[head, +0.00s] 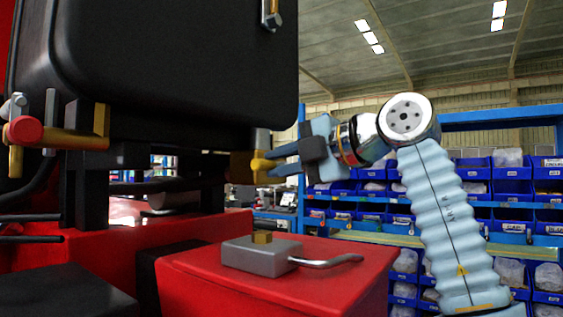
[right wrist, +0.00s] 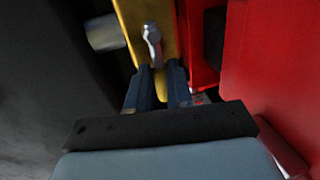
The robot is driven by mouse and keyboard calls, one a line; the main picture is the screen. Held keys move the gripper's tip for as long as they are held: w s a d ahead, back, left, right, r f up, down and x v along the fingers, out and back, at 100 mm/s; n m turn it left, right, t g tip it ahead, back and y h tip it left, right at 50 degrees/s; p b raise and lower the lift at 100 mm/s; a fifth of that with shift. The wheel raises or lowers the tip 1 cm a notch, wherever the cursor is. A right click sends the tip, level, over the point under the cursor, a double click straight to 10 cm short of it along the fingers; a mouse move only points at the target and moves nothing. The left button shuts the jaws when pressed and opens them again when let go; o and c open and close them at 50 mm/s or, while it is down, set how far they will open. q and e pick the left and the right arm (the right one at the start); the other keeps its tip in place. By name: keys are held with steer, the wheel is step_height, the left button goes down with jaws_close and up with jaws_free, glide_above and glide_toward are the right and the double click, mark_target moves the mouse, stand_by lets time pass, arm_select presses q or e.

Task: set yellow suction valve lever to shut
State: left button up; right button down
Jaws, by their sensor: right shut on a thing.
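The yellow suction valve lever (head: 262,165) sticks out from a brass valve body (head: 239,168) below the black tank. My right gripper (head: 279,166) reaches in from the right and is shut on the lever; its fingers cover part of it. In the right wrist view, the two blue fingers (right wrist: 160,92) stand close together beside a yellow part (right wrist: 135,16) with a pale metal piece (right wrist: 152,38) on it. The lever's exact angle is hard to tell. My left gripper is not in view.
The black tank (head: 170,60) hangs close above the valve. A red-ended valve (head: 27,130) sits at the left. A grey block with a bent metal handle (head: 262,255) lies on the red housing (head: 330,270) below. Shelves of blue bins (head: 480,215) stand behind my right arm.

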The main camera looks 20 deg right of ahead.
steer(key=shift+r, duration=0.1)
steer(key=c, duration=1)
jaws_free()
steer(key=shift+v, duration=6.9)
